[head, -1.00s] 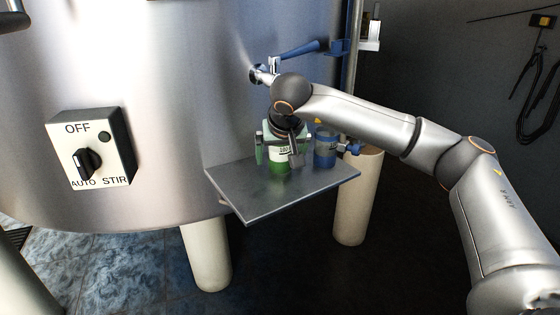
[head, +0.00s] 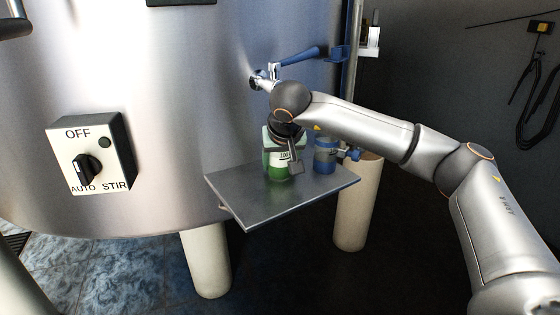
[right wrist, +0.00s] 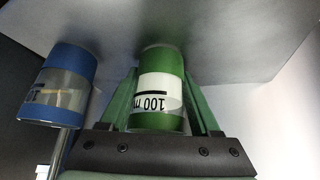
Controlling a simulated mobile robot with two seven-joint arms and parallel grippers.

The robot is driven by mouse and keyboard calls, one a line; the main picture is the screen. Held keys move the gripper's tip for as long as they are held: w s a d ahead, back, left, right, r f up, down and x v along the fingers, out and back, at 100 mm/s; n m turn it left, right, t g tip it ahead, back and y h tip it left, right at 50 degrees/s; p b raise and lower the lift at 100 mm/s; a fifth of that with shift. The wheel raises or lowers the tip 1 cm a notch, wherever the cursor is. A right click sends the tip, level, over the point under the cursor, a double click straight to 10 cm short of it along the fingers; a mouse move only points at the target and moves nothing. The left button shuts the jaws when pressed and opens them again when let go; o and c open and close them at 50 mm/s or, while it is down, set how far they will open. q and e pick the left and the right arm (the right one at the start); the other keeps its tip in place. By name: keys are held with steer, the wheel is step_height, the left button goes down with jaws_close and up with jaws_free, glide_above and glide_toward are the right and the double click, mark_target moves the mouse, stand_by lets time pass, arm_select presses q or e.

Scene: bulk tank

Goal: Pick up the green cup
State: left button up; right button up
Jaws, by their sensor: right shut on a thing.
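The green cup (head: 278,171) stands upright on the metal shelf (head: 245,192) under the tank valve, with a white label reading 100. In the right wrist view the green cup (right wrist: 163,78) is between the two green fingers of my right gripper (right wrist: 163,92). In the head view my right gripper (head: 282,150) comes down over the cup and hides its upper part. The fingers are shut on the cup's sides. I cannot tell any gap between the cup and the shelf. My left gripper is not in view.
A blue cup (head: 325,155) stands just right of the green cup; it also shows in the right wrist view (right wrist: 62,85). The tank valve with its blue handle (head: 301,55) is above. A switch box (head: 90,153) is on the tank wall. The shelf's left part is clear.

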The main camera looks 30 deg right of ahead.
jaws_close()
steer(key=shift+r, duration=0.2)
